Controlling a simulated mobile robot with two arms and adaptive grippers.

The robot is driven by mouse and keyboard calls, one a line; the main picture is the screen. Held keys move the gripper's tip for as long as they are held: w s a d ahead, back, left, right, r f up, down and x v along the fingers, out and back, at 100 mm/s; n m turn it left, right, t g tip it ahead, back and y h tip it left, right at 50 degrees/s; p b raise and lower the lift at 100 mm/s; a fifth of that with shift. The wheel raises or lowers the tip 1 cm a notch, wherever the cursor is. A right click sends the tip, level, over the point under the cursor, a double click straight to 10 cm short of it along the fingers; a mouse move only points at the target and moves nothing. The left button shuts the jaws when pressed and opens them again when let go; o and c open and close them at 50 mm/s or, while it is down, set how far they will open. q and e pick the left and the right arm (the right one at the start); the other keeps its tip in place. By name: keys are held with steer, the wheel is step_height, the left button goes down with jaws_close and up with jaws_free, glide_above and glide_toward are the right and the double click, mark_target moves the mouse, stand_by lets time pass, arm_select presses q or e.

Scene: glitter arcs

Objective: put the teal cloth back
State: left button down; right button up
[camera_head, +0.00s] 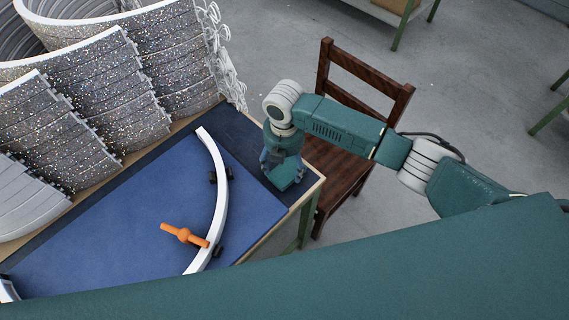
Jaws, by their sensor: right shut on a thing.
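My right gripper (272,163) points down at the right end of the table and is shut on the teal cloth (287,174). The cloth looks like a small, flat, folded teal pad. It is at the dark strip of the table top, just right of the blue mat. I cannot tell whether it touches the table. The gripper and wrist hide part of the cloth. My left gripper is not in view.
A blue mat (100,225) covers the table. On it are a curved white strip (220,180), dark clamps and an orange-handled tool (184,235). Glittering curved panels (105,90) stand behind at left. A wooden chair (345,165) stands beside the table's right end.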

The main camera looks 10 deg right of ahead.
mark_target(284, 167)
steer(key=o, duration=1)
steer(key=shift+f, duration=0.1)
steer(key=shift+r, duration=0.2)
step_height(284, 167, up, 12)
steer(key=shift+b, duration=0.7)
